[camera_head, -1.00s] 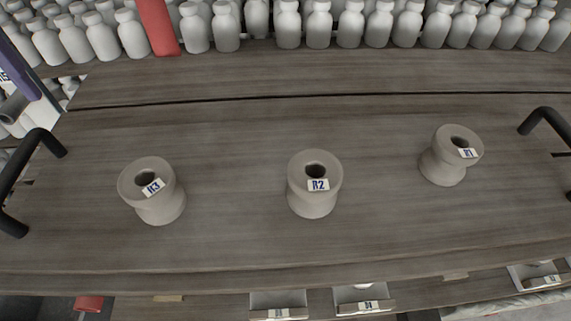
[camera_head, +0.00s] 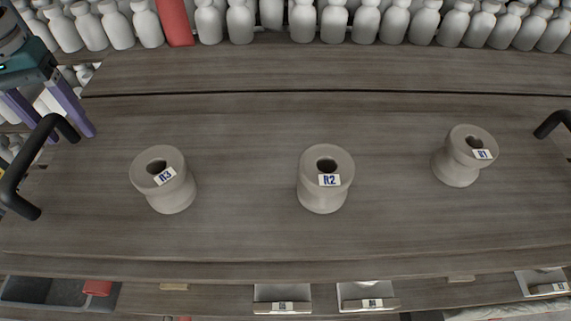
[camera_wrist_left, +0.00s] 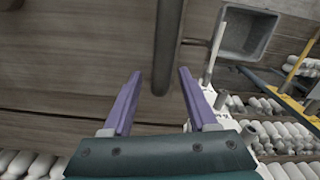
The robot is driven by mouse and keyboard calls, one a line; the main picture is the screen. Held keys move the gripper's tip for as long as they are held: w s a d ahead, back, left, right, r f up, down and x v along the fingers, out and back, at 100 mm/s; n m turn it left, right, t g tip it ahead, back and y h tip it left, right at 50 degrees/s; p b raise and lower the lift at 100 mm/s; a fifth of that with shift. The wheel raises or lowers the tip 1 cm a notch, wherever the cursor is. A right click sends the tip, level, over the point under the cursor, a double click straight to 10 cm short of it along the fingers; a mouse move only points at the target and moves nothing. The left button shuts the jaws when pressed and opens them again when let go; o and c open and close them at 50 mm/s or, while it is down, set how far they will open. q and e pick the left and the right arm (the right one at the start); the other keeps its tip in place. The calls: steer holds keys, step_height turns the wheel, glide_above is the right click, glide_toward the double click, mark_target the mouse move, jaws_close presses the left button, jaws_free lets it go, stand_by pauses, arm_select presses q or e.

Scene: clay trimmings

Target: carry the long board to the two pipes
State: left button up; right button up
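The long board (camera_head: 245,120) is a grey-brown wooden plank with a black handle at each end. The left handle (camera_head: 30,165) is near my left gripper (camera_head: 63,128), which reaches in from the left. In the left wrist view, the purple fingers of my left gripper (camera_wrist_left: 160,71) are apart, and the dark handle bar (camera_wrist_left: 168,45) appears in the gap between their tips; I cannot tell how far below it is. The right handle (camera_head: 555,125) is at the right edge. I cannot pick out the two pipes. My right gripper is not in view.
Three grey spools labelled R3 (camera_head: 172,195), R2 (camera_head: 324,195) and R1 (camera_head: 457,170) stand on the board. Rows of pale bottles (camera_head: 335,25) and a red block (camera_head: 175,22) are behind it. Small labelled trays (camera_head: 283,294) lie along the front below.

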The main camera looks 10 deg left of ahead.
arm_select(q)
jaws_close()
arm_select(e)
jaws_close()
arm_select(q)
steer(key=shift+d, duration=0.1)
steer(key=shift+d, duration=0.15)
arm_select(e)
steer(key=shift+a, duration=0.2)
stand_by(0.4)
arm_select(q)
steer(key=shift+w, duration=0.1)
